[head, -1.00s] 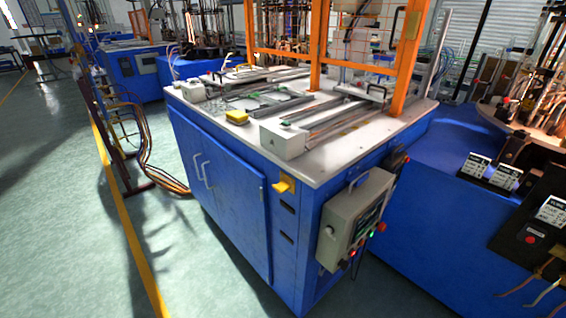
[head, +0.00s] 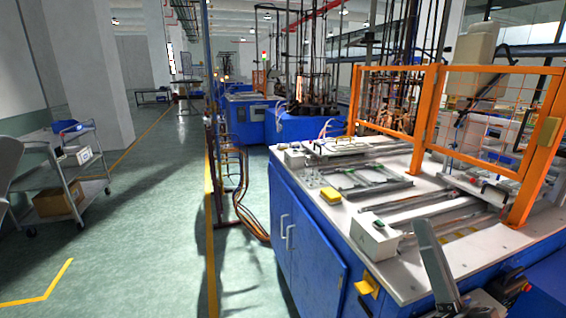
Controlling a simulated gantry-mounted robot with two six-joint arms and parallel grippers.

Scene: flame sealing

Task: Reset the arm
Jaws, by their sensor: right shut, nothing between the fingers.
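My right gripper (head: 427,232) shows at the bottom right of the head view as a grey, upright, slightly tilted shape. It is shut with nothing in it. In the picture it overlaps the front edge of the white worktop (head: 395,275) of a blue machine cabinet (head: 300,245). I cannot tell how far it is from the worktop. My left gripper is not in view.
A white block (head: 373,235), a yellow piece (head: 331,195) and metal rails lie on the worktop. An orange guard frame (head: 430,105) stands at its back. A grey cart (head: 82,170) with a cardboard box (head: 58,201) stands left. The floor between is clear.

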